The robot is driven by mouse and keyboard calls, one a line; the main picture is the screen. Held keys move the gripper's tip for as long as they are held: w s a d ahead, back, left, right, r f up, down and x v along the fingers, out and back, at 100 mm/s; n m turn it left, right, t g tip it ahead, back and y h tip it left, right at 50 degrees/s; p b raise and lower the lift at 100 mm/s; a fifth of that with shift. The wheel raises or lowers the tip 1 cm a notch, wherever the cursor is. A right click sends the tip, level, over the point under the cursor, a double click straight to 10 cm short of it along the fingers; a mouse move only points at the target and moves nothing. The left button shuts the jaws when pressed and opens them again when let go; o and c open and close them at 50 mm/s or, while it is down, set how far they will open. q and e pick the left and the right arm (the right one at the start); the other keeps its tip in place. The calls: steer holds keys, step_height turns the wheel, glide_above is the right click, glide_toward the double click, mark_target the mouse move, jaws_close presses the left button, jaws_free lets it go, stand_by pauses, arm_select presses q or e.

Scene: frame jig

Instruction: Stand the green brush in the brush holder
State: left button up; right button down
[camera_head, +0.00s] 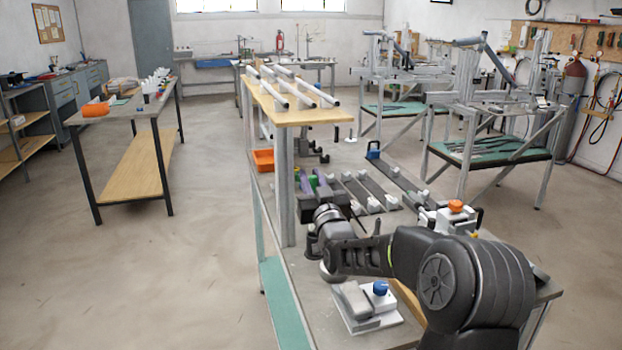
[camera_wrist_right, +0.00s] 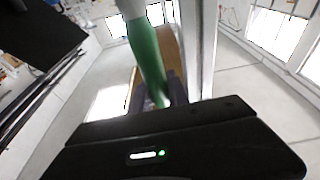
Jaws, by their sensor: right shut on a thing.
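The green brush (camera_wrist_right: 148,55) crosses the upper middle of the right wrist view, tilted, with a pale part at its top end. Its lower end lies between the fingers of my right gripper (camera_wrist_right: 156,92), which is shut on it. In the head view my right gripper (camera_head: 315,186) is over the bench beside the raised shelf, with a small patch of green between its fingers. Most of the brush is hidden there by the gripper. I cannot make out the brush holder for sure in either view. My left gripper is not in view.
The raised wooden shelf (camera_head: 275,112) with white tubes and its post stand close left of my right gripper. An orange bin (camera_head: 263,160), dark rails (camera_head: 362,190) and a blue-knobbed clamp block (camera_head: 366,307) are on the bench. Floor to the left is clear.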

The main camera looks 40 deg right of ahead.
steer(key=shift+f+b, duration=0.2)
steer(key=shift+b, duration=0.1)
steer(key=c, duration=1.3)
jaws_free()
steer(key=shift+r, duration=0.15)
steer(key=shift+r+p, duration=0.15)
steer(key=shift+p, duration=0.25)
steer(key=b+v, duration=0.2)
steer(key=v, duration=1)
steer(key=shift+b, duration=0.35)
